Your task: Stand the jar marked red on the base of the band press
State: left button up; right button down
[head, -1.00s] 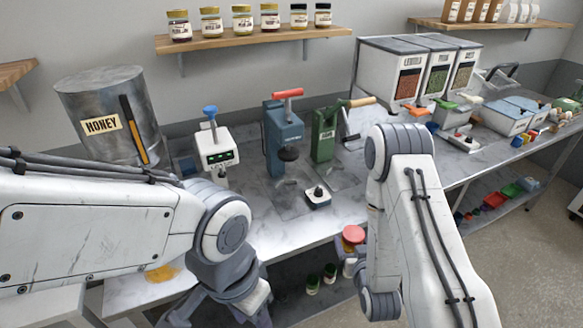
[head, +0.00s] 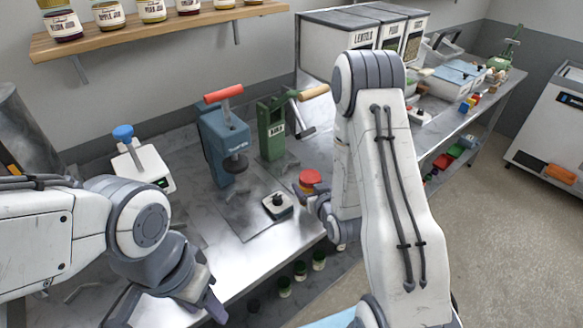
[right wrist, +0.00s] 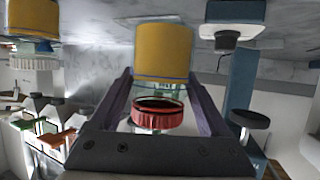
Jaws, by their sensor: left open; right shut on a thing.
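My right gripper (head: 322,202) is shut on the jar with the red lid (head: 310,177), held over the front part of the bench. In the right wrist view the jar (right wrist: 163,55) is gripped between the fingers, lid toward the palm, its body yellow. A green press (head: 271,128) with a wooden handle stands behind the jar. A blue press (head: 222,143) with a red handle and a dark round pad stands to its left. The small labels do not let me tell surely which is the band press. My left gripper (head: 200,303) is open and empty, low at the bench's front edge.
Green-lidded jars (head: 300,270) stand below the bench. White bins (head: 340,42) stand at the back.

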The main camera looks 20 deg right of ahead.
jog(key=shift+w+d+f+b, duration=0.3)
jog(key=shift+w+b, duration=0.2)
jog(key=shift+b, duration=0.55)
pick_arm(q)
notch_tip(320, 180, down, 4)
pick_arm(e)
jog(key=shift+w+r+b, duration=0.2)
jog(key=shift+b, duration=0.15)
jog(key=shift+w+d+r+p, duration=0.1)
jog(key=shift+w+r+p, duration=0.1)
jog(key=shift+w+p, duration=0.25)
jog(key=shift+w+d+r+p, duration=0.1)
jog(key=shift+w+r+p, duration=0.05)
jog(key=shift+w+p, duration=0.25)
jog(key=w+p, duration=0.2)
jog(key=w, duration=0.4)
jog(key=w+p, duration=0.2)
jog(key=w, duration=0.4)
jog(key=shift+w+d+f, duration=0.15)
jog(key=shift+w+d, duration=0.05)
jog(key=shift+w, duration=0.15)
jog(key=shift+w+f+p, duration=0.1)
jog(key=shift+f+p, duration=0.65)
jog(key=shift+f, duration=1)
pick_arm(q)
notch_tip(320, 180, up, 7)
jog(key=shift+d, duration=0.1)
